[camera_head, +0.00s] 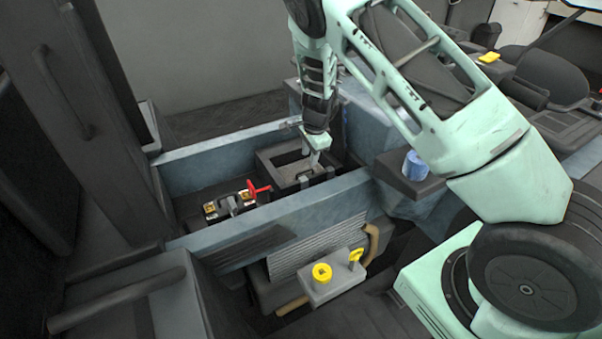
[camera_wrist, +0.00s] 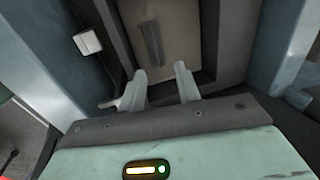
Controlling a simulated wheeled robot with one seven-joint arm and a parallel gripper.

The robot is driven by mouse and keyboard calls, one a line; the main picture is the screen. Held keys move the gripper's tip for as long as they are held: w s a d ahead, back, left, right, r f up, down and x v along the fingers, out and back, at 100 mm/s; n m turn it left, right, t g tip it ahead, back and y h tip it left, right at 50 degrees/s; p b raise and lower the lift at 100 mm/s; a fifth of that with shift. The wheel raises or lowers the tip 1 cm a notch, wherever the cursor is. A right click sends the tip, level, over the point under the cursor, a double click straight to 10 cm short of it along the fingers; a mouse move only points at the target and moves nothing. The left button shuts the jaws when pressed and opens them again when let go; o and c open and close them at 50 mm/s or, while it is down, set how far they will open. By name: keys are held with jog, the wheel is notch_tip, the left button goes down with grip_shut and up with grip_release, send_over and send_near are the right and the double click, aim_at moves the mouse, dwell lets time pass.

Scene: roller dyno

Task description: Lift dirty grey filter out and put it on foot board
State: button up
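The dirty grey filter (camera_head: 287,174) lies in a dark square housing (camera_head: 264,165) inside the blue-walled bay. In the wrist view the filter (camera_wrist: 172,22) is a flat brownish-grey panel with a dark raised bar handle (camera_wrist: 151,46). My gripper (camera_head: 314,160) points down over the housing. In the wrist view my gripper (camera_wrist: 160,82) is open, with its two pale fingers apart and nothing between them. The handle lies just beyond the fingertips. I cannot pick out the foot board with certainty.
A red lever (camera_head: 258,189) and brass-coloured fittings (camera_head: 210,208) sit left of the housing. The bay's blue front wall (camera_head: 270,232) stands before it. A grey box with yellow knobs (camera_head: 333,285) is below. A blue roll (camera_head: 415,165) stands on a dark ledge at right.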

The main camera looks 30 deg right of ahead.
aim_at(306, 171)
jog(key=shift+w+a+f+p, duration=0.15)
jog(key=shift+f+p, duration=0.1)
jog(key=shift+f, duration=0.8)
jog(key=shift+w+f+p, duration=0.2)
jog(key=shift+f, duration=0.85)
jog(key=shift+w+a+f+p, duration=0.15)
jog(key=shift+f+p, duration=0.1)
jog(key=shift+f, duration=0.8)
grip_shut()
